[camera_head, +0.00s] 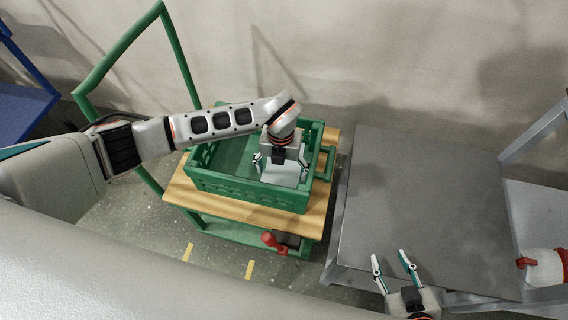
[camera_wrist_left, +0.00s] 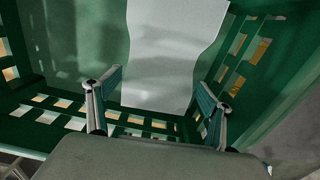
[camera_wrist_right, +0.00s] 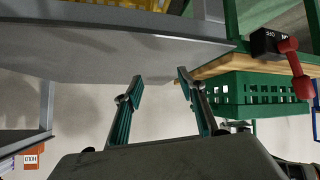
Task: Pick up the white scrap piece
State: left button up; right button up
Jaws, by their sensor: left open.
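The white scrap piece (camera_wrist_left: 172,45) lies inside the green crate (camera_head: 225,183), seen in the left wrist view as a pale sheet with a curved edge. In the head view part of it (camera_head: 283,176) shows below my left gripper. My left gripper (camera_head: 281,162) is open inside the crate, above the scrap piece; its fingers (camera_wrist_left: 153,92) stand apart with the sheet beyond them in the left wrist view. I cannot tell whether they touch it. My right gripper (camera_head: 391,256) is open and empty near the front edge of the grey table; it also shows in the right wrist view (camera_wrist_right: 158,88).
The crate stands on a wooden-topped green cart (camera_head: 180,192). A grey metal-topped table (camera_head: 430,195) is to its right, its top bare. A red and white object (camera_head: 545,267) is at the far right.

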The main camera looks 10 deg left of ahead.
pick_arm(q)
jog(key=shift+s+f, duration=0.1)
jog(key=shift+f, duration=0.75)
pick_arm(e)
jog(key=shift+w, duration=0.1)
pick_arm(q)
jog(key=shift+r, duration=0.1)
pick_arm(e)
jog(key=shift+w+a+r, duration=0.15)
jog(key=shift+a+r, duration=0.05)
jog(key=shift+r, duration=0.2)
pick_arm(q)
jog(key=c, duration=0.8)
pick_arm(e)
jog(key=shift+f, duration=0.25)
